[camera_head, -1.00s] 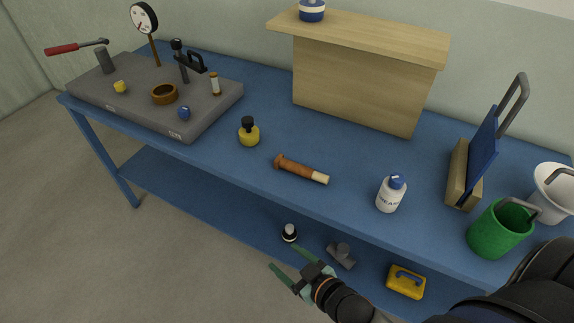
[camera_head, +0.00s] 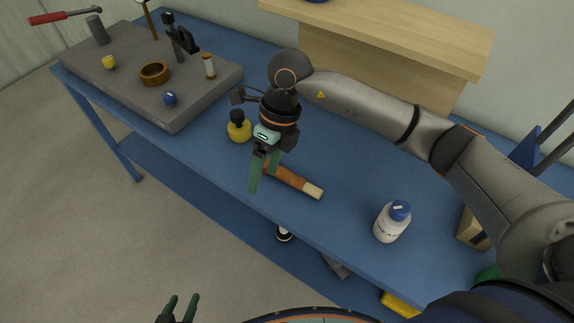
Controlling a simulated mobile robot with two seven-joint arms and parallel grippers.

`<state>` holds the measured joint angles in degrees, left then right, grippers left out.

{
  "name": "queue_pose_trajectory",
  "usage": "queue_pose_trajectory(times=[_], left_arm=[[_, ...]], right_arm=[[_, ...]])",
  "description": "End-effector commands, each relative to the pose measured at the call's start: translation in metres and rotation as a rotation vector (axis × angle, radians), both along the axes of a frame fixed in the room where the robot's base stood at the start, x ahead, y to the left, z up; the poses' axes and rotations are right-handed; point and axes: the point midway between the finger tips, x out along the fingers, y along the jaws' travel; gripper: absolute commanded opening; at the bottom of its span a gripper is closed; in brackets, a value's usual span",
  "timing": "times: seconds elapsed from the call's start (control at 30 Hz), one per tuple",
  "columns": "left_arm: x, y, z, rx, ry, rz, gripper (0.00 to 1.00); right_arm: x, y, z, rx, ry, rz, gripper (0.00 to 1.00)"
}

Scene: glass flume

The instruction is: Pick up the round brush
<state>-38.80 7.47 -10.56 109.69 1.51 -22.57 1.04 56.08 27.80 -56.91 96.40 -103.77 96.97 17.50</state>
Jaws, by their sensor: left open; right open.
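The round brush (camera_head: 298,182), a brown cylinder with a pale right end, lies on the blue table near its front edge. My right gripper (camera_head: 264,182) points down over the brush's left end, with its green fingers open. It hides part of that end, and I cannot tell whether the fingers touch the brush. My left gripper (camera_head: 184,298) shows only its open green fingers at the bottom edge, over the floor and away from the table.
A yellow jar (camera_head: 239,127) with a black cap stands just left of my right gripper. A white bottle (camera_head: 391,221) with a blue cap stands right of the brush. A grey slab (camera_head: 130,87) with several items lies at left. A wooden box (camera_head: 400,60) stands behind.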

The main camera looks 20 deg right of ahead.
Motion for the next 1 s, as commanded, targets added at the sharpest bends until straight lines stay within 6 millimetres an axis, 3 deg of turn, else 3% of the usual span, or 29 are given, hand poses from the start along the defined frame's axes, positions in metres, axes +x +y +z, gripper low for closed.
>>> queue_pose_trajectory(times=[0.03,0.1,0.23,0.6,0.83,1.0], left_arm=[[0.0,0.0,-0.001,0.0,-0.001,0.0,0.5],[0.0,0.0,-0.001,0.0,-0.001,0.001,0.5],[0.0,0.0,-0.001,0.0,-0.001,0.001,0.5],[0.0,0.001,0.006,0.001,0.001,0.001,0.5],[0.0,0.0,0.009,0.001,0.001,0.001,0.5],[-0.001,0.0,0.014,0.0,0.002,0.0,0.5]], right_arm=[[0.013,-0.02,0.006,-0.094,-0.045,-0.013,0.74],[0.025,-0.042,0.012,-0.193,-0.082,-0.032,0.74],[0.034,-0.061,0.016,-0.282,-0.115,-0.053,0.74],[0.035,-0.063,-0.042,-0.293,-0.115,-0.055,0.74],[0.038,-0.062,-0.059,-0.289,-0.116,-0.055,0.74],[0.045,-0.061,-0.083,-0.29,-0.113,-0.055,0.74]])
